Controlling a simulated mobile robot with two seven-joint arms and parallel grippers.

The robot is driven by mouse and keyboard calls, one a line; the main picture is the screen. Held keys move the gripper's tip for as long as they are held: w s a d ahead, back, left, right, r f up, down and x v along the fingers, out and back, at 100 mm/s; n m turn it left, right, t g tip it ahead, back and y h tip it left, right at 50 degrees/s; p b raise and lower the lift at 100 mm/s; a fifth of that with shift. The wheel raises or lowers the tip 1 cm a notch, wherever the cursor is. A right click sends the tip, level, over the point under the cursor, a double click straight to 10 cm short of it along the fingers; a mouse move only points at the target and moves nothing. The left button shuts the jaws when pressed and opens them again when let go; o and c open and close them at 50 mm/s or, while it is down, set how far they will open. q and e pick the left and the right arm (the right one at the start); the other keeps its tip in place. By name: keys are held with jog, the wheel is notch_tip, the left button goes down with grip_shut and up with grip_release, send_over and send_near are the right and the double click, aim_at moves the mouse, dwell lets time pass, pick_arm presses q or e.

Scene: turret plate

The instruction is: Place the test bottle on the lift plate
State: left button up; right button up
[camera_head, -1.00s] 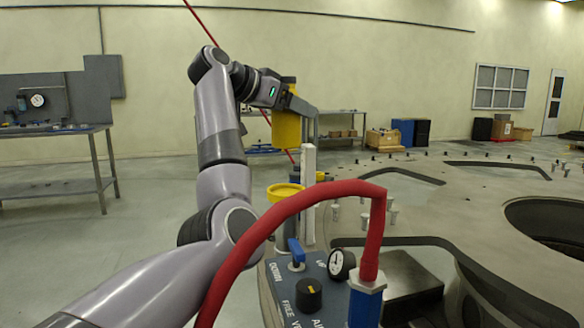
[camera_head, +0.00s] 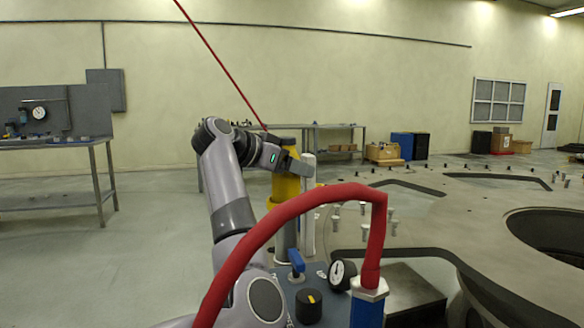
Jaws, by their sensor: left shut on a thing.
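The test bottle (camera_head: 286,187) is a yellow cylinder, upright in the middle of the head view. My left gripper (camera_head: 290,165) is shut on its upper part. The lift plate (camera_head: 270,204) is a yellow disc on a grey post (camera_head: 284,240), partly hidden behind the bottle and the red hose. The bottle's lower end is right at the plate; I cannot tell whether it touches. My right gripper is not in view.
A red hose (camera_head: 300,205) arches in front of the post. A control panel with a blue lever (camera_head: 296,262), a black knob (camera_head: 308,305) and a gauge (camera_head: 341,273) stands in front. A pale upright bar (camera_head: 308,210) is close to the bottle's right. The turret plate (camera_head: 450,215) spreads right.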

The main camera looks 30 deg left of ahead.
pick_arm(q)
jog(key=o, duration=1.5)
jog(key=shift+f, duration=0.1)
jog(key=shift+c, duration=0.2)
jog(key=shift+r, duration=0.2)
jog(key=p+v, duration=0.1)
jog(key=v, duration=1.1)
jog(key=shift+p, duration=0.35)
jog(key=shift+f, duration=0.1)
